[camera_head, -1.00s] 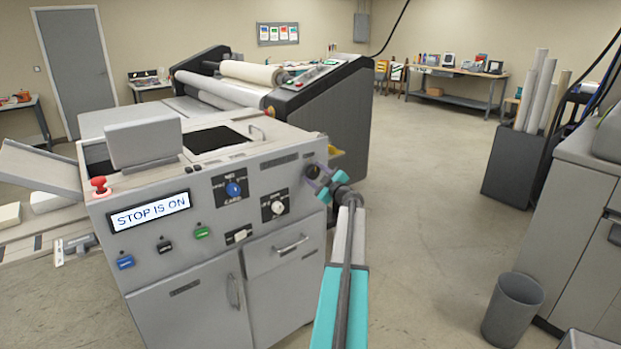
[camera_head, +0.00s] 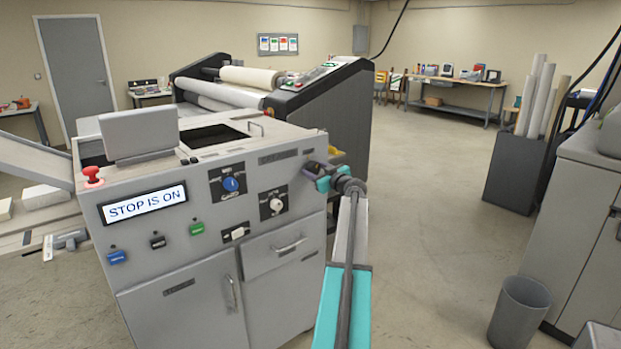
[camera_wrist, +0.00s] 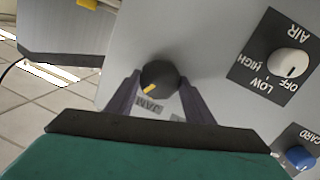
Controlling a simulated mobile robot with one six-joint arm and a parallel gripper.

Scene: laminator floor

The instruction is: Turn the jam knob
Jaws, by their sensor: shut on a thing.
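The jam knob (camera_wrist: 159,78) is a round black knob with a yellow pointer mark, on the grey front panel of the machine (camera_head: 175,255). In the wrist view a label reading JAM, upside down, lies beside it, and the yellow mark points to the lower left. My gripper (camera_wrist: 158,88) has its two dark fingers on either side of the knob and is shut on it. In the head view my gripper (camera_head: 315,170) is at the panel's upper right corner, where its fingers hide most of the knob.
Open floor (camera_head: 430,200) lies to the right, with a grey bin (camera_head: 520,312).

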